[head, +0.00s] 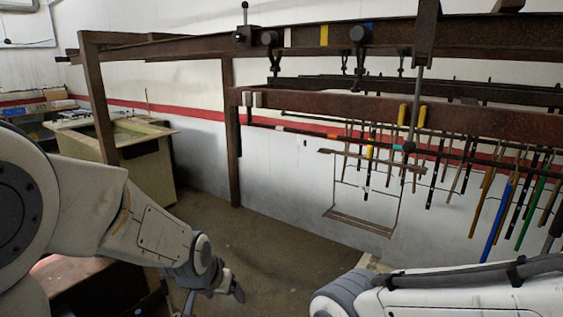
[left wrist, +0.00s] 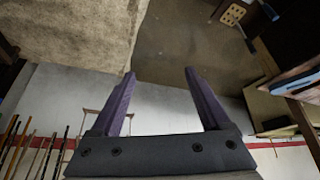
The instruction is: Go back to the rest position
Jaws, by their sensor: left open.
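My left gripper (head: 214,298) hangs low in the left half of the head view, over the dark floor and partly cut by the bottom edge. In the left wrist view its two dark fingers (left wrist: 159,72) are spread apart with nothing between them. It touches nothing that I can see. My right arm enters at the lower right of the head view, but its gripper is out of the frame.
A rusty rack rail (head: 340,106) crosses the middle and right. A hanging wire frame (head: 364,221) and several coloured rods hang from the rack. A pale green open bin (head: 150,172) stands at the back left. The floor (head: 255,250) between is clear.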

